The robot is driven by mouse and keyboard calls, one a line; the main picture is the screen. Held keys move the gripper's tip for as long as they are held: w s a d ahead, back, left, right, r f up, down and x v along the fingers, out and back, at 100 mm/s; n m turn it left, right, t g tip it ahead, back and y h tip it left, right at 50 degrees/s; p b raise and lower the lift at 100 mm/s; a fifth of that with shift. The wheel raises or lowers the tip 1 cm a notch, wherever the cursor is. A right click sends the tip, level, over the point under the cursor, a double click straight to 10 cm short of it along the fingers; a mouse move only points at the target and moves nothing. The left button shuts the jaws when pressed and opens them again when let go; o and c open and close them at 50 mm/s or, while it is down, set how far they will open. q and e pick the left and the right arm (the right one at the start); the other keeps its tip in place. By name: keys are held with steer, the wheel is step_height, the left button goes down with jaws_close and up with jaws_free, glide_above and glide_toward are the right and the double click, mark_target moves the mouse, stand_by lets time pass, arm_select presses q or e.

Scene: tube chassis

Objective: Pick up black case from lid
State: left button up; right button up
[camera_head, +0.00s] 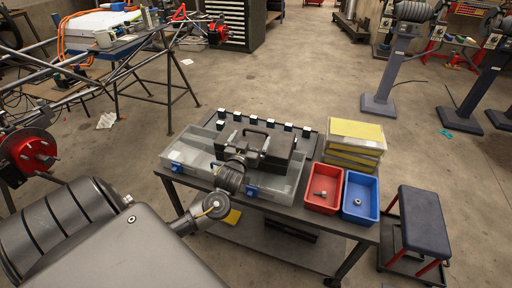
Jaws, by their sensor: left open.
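The black case (277,147), with a carry handle on top, lies on the clear lid (276,185) of a wide, pale box on the table. My left arm comes in from the lower left. My left gripper (238,158) is at the case's front left side and covers part of it. The gripper is open; its fingers are small and dark against the case, so I cannot tell whether they touch it. My right gripper is not in view.
The table also holds a red bin (323,184) and a blue bin (360,193) with small parts, and a stack of yellow-topped boxes (356,141). A black strip with pale blocks (268,122) is behind the case. A dark stool (431,218) stands at right.

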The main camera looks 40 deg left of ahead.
mark_target(256, 131)
arm_select(q)
steer(key=shift+x, duration=2.6)
steer(key=shift+d+f, duration=0.1)
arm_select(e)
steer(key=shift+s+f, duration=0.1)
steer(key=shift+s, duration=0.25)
arm_select(q)
steer(key=c, duration=1.6)
steer(key=shift+c, duration=0.7)
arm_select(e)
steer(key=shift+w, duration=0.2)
arm_select(q)
steer(key=shift+w, duration=0.1)
